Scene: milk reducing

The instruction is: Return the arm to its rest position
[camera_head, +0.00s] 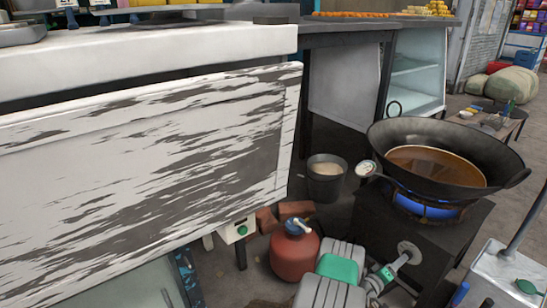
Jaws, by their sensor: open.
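A round dial (366,169) shows at the wok's left rim.
A large white counter with a worn front (150,165) fills the left. A white platform (492,270) with a pole stands at lower right.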

